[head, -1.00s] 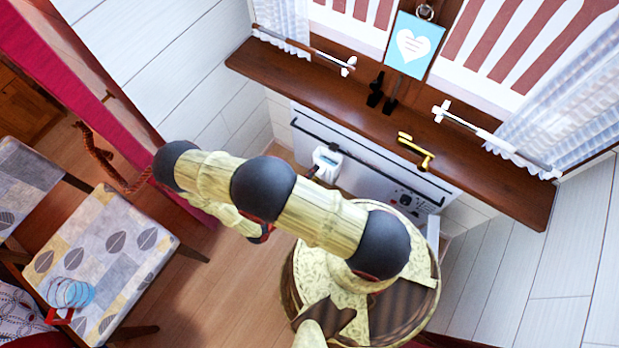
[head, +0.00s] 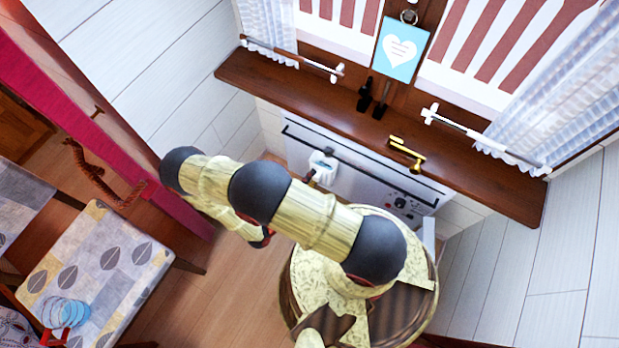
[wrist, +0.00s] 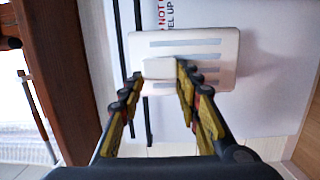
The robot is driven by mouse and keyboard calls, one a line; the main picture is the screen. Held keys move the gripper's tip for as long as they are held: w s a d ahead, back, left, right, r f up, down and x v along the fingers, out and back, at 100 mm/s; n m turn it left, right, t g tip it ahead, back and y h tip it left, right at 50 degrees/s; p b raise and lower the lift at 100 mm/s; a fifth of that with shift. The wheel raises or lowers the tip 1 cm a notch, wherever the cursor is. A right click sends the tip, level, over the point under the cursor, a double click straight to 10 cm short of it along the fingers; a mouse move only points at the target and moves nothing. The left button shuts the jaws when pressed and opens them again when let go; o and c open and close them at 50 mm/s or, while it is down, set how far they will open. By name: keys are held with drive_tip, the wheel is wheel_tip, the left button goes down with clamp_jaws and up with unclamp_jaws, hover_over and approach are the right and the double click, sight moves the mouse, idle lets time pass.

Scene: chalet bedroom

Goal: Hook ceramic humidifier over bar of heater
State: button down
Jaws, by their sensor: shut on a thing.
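The ceramic humidifier (head: 322,164) is a small white block in front of the heater in the head view. In the wrist view the humidifier (wrist: 220,62) shows as a white plate with grey slots. My gripper (wrist: 163,78) is shut on a white part of it. The heater (head: 372,187) is a white panel under the window sill. Its black bar (head: 300,137) runs along the upper front. In the wrist view the bar (wrist: 142,20) runs up behind the humidifier. I cannot tell whether the humidifier touches the bar. In the head view my arm hides most of my gripper.
A brown wooden sill (head: 300,105) overhangs the heater, with a brass handle (head: 406,152) and dark objects (head: 373,97) at it. Cushioned seats (head: 100,265) stand at left beside a red panel (head: 60,110).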

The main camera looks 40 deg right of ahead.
drive_tip(key=c, duration=1.2)
unclamp_jaws()
drive_tip(key=shift+f, duration=0.1)
drive_tip(key=v, duration=1.2)
